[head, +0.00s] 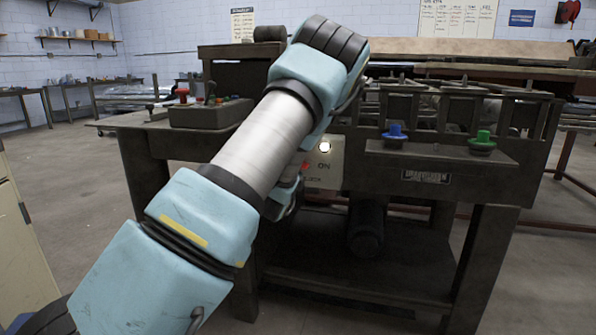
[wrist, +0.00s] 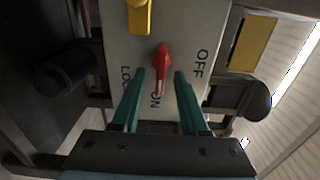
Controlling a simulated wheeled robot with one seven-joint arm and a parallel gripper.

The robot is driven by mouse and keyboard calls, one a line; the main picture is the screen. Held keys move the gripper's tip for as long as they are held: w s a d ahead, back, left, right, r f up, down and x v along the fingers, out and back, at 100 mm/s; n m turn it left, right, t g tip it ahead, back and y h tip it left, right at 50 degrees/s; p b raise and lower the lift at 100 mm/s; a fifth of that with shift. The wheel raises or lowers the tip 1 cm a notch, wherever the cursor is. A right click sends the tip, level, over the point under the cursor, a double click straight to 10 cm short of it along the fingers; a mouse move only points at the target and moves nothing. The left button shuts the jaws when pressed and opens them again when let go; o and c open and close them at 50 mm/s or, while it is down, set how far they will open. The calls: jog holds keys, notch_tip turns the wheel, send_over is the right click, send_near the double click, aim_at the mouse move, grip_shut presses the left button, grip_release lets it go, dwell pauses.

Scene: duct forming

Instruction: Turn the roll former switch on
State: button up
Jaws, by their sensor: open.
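The roll former switch (wrist: 161,62) is a small red handle on a pale panel (wrist: 185,20), with OFF, ON and LOCK lettering around it. In the wrist view its narrow end points down the picture toward ON. My gripper (wrist: 159,73) is open, with one teal finger on each side of the handle and a visible gap on both sides.
A lit white lamp (head: 325,147) sits above the ON label. A blue knob (head: 395,132) and a green knob (head: 482,140) stand on the machine's front ledge. A control box (head: 208,113) with a red button is at left. Open floor lies left of the machine.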

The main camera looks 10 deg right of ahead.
jog(key=v, duration=1)
jog(key=shift+s, duration=0.3)
jog(key=shift+a, duration=0.2)
jog(key=s+a+f+n+g+y, duration=0.1)
jog(key=a+f+n+g+y, duration=0.25)
jog(key=a+n, duration=0.35)
jog(key=s+a+f+n+g+y, duration=0.2)
jog(key=a+n+y, duration=0.2)
jog(key=a+n, duration=0.25)
jog(key=s+a+r+n+g+y, duration=0.1)
jog(key=s+a+n+g, duration=0.35)
jog(key=s, duration=0.45)
jog(key=s+a+r+n+g, duration=0.1)
jog(key=s+a+n+g, duration=0.3)
jog(key=s, duration=0.5)
notch_tip(320, 180, up, 21)
jog(key=p, duration=2)
jog(key=shift+s+d+n, duration=0.3)
jog(key=shift+d, duration=0.15)
